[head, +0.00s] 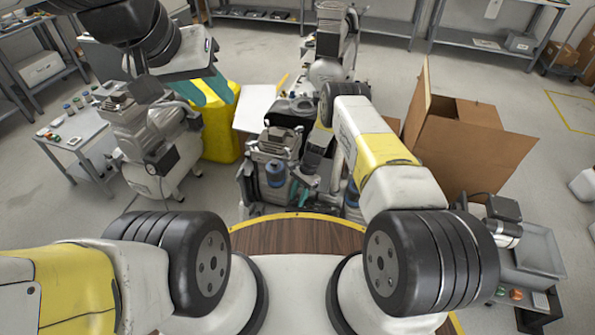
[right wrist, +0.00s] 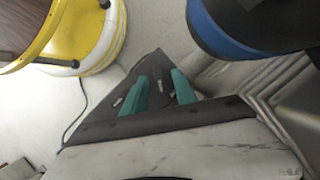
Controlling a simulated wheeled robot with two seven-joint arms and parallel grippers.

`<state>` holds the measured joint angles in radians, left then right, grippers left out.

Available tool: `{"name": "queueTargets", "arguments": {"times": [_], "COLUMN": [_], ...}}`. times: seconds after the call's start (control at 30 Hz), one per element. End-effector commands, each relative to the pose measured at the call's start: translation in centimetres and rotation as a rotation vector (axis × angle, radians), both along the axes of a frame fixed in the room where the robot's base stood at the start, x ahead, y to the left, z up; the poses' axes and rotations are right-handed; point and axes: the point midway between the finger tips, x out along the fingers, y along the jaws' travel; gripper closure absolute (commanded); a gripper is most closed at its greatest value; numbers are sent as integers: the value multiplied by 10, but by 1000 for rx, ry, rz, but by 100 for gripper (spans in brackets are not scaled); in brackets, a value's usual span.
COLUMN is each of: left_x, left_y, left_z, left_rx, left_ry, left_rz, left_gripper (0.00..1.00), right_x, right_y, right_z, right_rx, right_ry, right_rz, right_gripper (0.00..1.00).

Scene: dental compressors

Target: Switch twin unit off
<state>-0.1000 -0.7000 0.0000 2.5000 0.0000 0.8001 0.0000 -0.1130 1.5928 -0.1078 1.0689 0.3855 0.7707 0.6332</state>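The twin unit (head: 276,145), a grey and black compressor with blue canisters, stands on the floor in the middle of the head view. My right arm hides part of it. My right gripper (head: 298,192) is low at its front, between the blue canisters. In the right wrist view, the gripper's teal fingers (right wrist: 160,92) are apart with nothing between them, in front of a dark panel (right wrist: 125,118). One blue canister (right wrist: 225,30) shows at upper right there. I cannot make out a switch. My left gripper (head: 203,90) is raised at upper left, its teal fingers apart and empty.
Another grey compressor (head: 155,140) stands left of the twin unit, by a yellow bin (head: 222,125). A small table (head: 75,130) with small items is further left. An open cardboard box (head: 465,140) stands right. A grey cart (head: 535,250) is at lower right.

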Motion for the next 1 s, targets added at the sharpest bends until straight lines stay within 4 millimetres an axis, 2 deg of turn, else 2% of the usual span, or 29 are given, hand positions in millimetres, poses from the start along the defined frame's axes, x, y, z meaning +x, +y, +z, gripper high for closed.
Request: {"name": "queueTargets", "arguments": {"times": [0.27,0.37,0.7,1.0], "left_x": [0,0,0,0], "left_y": [0,0,0,0], "left_z": [0,0,0,0], "left_rx": [0,0,0,0], "left_ry": [0,0,0,0], "left_rz": [0,0,0,0], "left_gripper": [64,64,64,64], "right_x": [1,4,18,20], "right_y": [-1,-4,-19,-22], "right_z": [2,12,63,72], "right_rx": [0,0,0,-1], "right_ry": [0,-1,-1,1], "right_rz": [0,0,-1,-1], "right_gripper": [66,66,66,66]}}
